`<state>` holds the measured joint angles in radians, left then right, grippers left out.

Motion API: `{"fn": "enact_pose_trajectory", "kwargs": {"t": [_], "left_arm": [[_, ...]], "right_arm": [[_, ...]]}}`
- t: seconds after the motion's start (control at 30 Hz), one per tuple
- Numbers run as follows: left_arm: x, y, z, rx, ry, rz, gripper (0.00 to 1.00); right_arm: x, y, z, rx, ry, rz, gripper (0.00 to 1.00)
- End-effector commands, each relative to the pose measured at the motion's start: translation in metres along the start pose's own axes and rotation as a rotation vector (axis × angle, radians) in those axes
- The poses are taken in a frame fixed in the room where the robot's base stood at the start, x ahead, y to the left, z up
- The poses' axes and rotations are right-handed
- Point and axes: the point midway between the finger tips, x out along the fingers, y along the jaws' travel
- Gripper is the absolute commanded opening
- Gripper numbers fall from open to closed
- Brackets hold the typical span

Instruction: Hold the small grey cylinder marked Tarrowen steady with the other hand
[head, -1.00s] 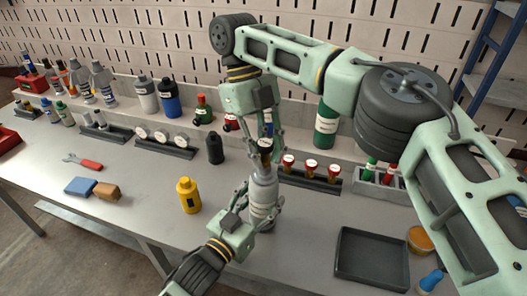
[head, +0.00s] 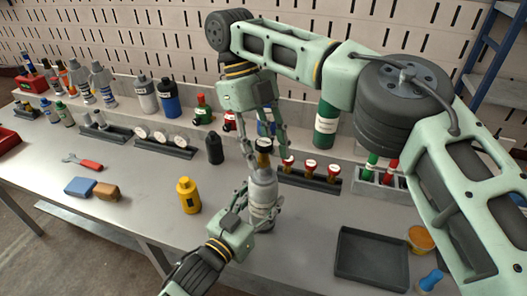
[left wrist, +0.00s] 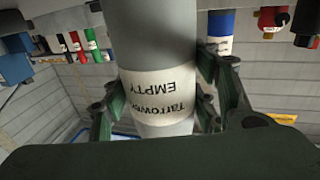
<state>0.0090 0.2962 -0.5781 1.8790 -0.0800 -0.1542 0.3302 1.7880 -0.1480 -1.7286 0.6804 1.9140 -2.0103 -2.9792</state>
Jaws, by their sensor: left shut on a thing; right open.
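The small grey cylinder (head: 263,188) stands upright at the front middle of the bench, with a dark and brass-coloured top. In the left wrist view the cylinder (left wrist: 160,50) carries a white label reading "Tarrowen EMPTY", seen upside down. My left gripper (head: 262,206) is shut on its body, with fingers on both sides. My right gripper (head: 265,148) points down from above and is open, its fingers spread around the cylinder's top. I cannot tell whether they touch it. The cylinder's base is partly hidden by my left gripper.
A yellow bottle (head: 188,196) stands left of the cylinder, and a black one (head: 214,148) behind it. A rack with red-capped items (head: 318,183) is close behind right. An empty dark tray (head: 371,260) lies at front right.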

Motion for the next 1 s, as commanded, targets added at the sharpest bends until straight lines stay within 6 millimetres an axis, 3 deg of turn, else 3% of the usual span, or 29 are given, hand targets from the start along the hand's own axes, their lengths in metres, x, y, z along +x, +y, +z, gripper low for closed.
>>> {"fn": "enact_pose_trajectory", "kwargs": {"t": [0.3,0.7,1.0], "left_arm": [[0.0000,0.0009,0.0009,-0.002,-0.002,0.001,0.23],[0.0000,0.0012,0.0009,-0.003,-0.002,0.002,0.23],[0.0000,0.0014,0.0010,-0.003,-0.002,0.002,0.23]], "right_arm": [[-0.0149,-0.0001,-0.0060,0.019,-0.003,0.009,0.41],[-0.0141,0.0001,-0.0060,0.438,-0.001,0.187,0.41],[-0.0150,0.0000,-0.0059,0.487,-0.002,0.202,0.41]]}}
